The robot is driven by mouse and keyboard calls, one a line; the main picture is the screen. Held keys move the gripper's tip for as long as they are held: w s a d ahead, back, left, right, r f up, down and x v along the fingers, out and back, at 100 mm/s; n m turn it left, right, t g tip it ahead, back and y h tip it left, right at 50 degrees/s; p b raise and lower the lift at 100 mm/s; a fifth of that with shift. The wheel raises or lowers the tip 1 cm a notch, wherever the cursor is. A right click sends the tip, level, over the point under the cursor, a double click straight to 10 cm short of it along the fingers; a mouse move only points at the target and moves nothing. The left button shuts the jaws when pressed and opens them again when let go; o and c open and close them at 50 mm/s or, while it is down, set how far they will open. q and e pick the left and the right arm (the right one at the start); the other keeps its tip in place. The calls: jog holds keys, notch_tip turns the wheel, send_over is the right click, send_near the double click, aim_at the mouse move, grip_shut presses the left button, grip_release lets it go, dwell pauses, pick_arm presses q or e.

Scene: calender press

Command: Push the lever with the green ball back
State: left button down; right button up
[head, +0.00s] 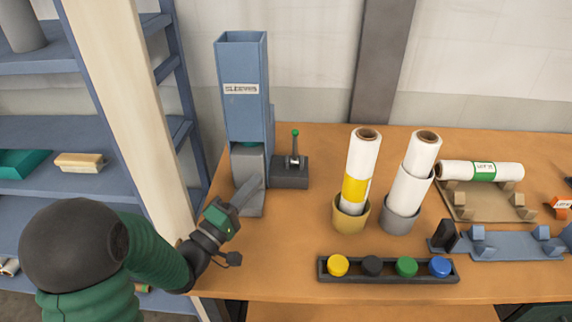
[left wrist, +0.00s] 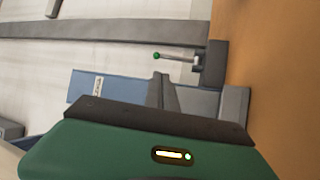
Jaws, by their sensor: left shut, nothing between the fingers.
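The lever with the green ball (head: 295,148) stands upright on a dark grey base (head: 290,172), to the right of the blue dispenser column. In the left wrist view the lever (left wrist: 175,57) shows sideways, its green ball at the left end, near the top centre. My left gripper (head: 250,190) is shut and empty, in front of the dispenser's grey lower part, left of and nearer than the lever base. It is apart from the lever. In the left wrist view its fingers (left wrist: 162,90) point toward the dispenser. My right gripper is not in view.
The tall blue dispenser (head: 245,85) stands behind my left gripper. Two white rolls stand in a yellow cup (head: 350,215) and a grey cup (head: 399,220) to the right. A black strip with coloured buttons (head: 388,279) lies at the front. Table between lever and rolls is clear.

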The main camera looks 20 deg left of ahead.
pick_arm(q)
jog(key=shift+s+r, duration=0.15)
jog(key=shift+r, duration=0.05)
jog(key=shift+w+a, duration=0.1)
jog(key=shift+w, duration=0.1)
send_near(295, 148)
jog(key=w+d+r, duration=0.1)
jog(key=w+r, duration=0.5)
jog(key=shift+s+d+r, duration=0.1)
jog(key=shift+s+d, duration=0.1)
